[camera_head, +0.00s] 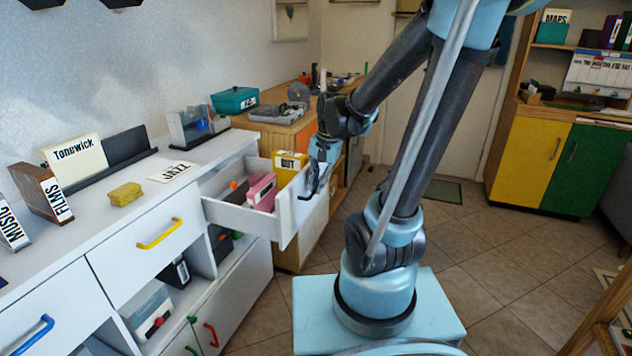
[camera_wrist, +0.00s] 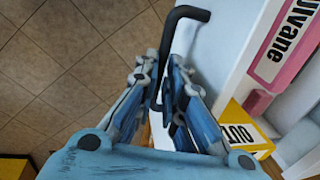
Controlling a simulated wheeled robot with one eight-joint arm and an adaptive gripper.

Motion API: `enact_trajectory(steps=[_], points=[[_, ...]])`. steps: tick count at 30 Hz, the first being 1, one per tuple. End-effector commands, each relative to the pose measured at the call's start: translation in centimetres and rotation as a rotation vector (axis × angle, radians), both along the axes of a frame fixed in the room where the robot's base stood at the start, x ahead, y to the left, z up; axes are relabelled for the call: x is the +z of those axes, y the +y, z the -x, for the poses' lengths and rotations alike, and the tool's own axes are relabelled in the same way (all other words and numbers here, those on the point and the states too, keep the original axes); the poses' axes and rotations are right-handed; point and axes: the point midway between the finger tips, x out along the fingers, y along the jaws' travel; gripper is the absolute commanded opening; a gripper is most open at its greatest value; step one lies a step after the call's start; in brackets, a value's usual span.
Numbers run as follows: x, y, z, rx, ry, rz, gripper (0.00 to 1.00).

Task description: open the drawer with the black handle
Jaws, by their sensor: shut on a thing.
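The white drawer (camera_head: 240,216) stands pulled out from the white cabinet, with its inside showing. Its black handle (camera_wrist: 188,14) is on the front panel, and part of it also shows in the head view. My gripper (camera_wrist: 162,80) is shut on the black handle, with the fingers on both sides of the bar. In the head view my gripper (camera_head: 322,160) is at the drawer front. Inside the drawer are a pink box (camera_head: 262,190) and a yellow box (camera_head: 287,168); both also show in the wrist view.
The drawer to the left has a yellow handle (camera_head: 159,233) and is shut. A blue handle (camera_head: 33,334) is on another drawer further left. Tiled floor is free to the right.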

Motion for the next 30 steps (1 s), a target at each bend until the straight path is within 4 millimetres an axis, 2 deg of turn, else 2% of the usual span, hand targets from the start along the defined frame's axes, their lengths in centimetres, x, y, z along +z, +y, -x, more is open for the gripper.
enact_trajectory(steps=[11, 12, 15, 26, 30], points=[[0.06, -0.12, -0.25, 0.000, -0.008, 0.005, 0.00], [0.06, -0.12, -0.27, 0.000, -0.008, 0.005, 0.12], [0.05, -0.08, -0.20, 0.001, -0.006, 0.004, 0.30], [0.11, 0.00, 0.02, 0.003, -0.002, 0.001, 0.30], [0.76, -0.10, 0.04, 0.003, -0.002, 0.001, 0.30]])
